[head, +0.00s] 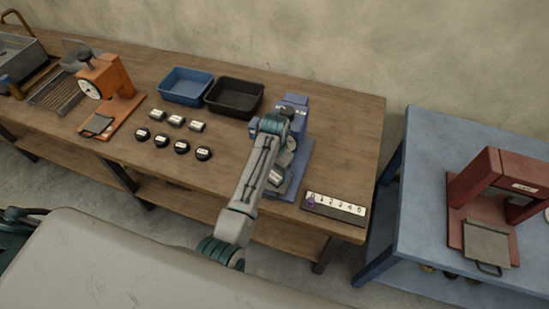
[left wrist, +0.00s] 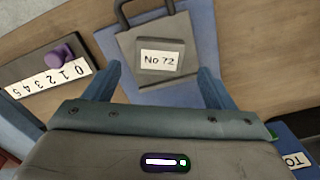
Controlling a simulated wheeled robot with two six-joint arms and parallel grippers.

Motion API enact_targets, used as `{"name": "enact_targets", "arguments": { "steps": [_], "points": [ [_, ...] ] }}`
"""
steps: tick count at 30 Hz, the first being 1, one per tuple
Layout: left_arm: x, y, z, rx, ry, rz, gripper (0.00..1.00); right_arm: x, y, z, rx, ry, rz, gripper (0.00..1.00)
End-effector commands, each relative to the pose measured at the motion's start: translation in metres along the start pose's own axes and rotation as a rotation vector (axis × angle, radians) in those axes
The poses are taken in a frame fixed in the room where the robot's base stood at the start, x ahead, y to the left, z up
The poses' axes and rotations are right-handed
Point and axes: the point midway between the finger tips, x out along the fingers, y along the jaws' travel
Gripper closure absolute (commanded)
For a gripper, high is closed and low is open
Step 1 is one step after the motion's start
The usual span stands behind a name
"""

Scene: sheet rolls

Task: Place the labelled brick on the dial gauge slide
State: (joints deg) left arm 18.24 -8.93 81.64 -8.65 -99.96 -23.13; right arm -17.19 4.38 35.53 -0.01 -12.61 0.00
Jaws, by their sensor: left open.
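The labelled brick (left wrist: 153,82), a grey block with a white label reading "No 72", lies on the grey handled slide (left wrist: 128,42) of the blue gauge (head: 293,104). In the head view the brick (head: 276,176) shows in front of that gauge, beside my arm. My left gripper (left wrist: 160,69) is open, its two fingers on either side of the brick in the left wrist view, with gaps between. In the head view my own arm hides most of the gripper and part of the gauge. My right gripper is not in view.
An orange dial gauge (head: 118,78) stands at left. A blue tray (head: 186,72) and a black tray (head: 234,84) lie behind several small bricks and black weights. A number strip (head: 335,203) with a purple marker lies at right. A red gauge (head: 498,172) stands on a blue table.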

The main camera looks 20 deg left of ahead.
Motion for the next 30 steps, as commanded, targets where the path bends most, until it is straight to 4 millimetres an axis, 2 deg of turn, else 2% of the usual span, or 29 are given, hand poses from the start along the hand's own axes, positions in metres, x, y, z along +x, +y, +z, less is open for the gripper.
{"name": "enact_targets", "arguments": {
  "steps": [1,6,12,17,30],
  "points": [
    [-0.008,0.0,-0.001,0.0,0.007,-0.002,0.23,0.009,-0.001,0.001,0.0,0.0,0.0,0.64],
    [-0.044,0.0,-0.002,0.0,0.006,0.0,0.23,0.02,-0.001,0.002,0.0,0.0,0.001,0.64],
    [-0.072,0.0,-0.001,0.0,0.002,0.0,0.23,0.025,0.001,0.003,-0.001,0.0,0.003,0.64],
    [-0.08,0.0,0.0,0.001,0.001,0.001,0.23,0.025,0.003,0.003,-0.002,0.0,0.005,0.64],
    [-0.08,0.0,0.0,0.001,0.0,0.001,0.23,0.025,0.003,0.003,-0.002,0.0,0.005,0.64]
  ]
}}
